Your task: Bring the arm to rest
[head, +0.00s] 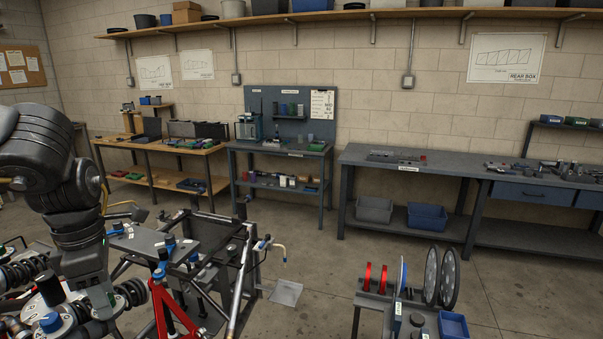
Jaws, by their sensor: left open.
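My left arm (70,195) comes in from the left edge, dark grey, and bends down at the wrist. My left gripper (103,300) points down at the lower left, among the parts at the near end of the tube chassis (238,280). It is open; its fingertips are hard to make out against the dark parts behind, and I see nothing held. Whether it touches anything there I cannot tell. The chassis has dark tubes, a red strut (168,308) and coil springs (22,273). My right gripper is not in view.
A cart (378,300) with red and grey discs and a blue bin (453,325) stands at front right. Workbenches (400,166) line the back wall, with bins below. A flat grey plate (286,292) lies beside the chassis. The floor between (320,245) is clear.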

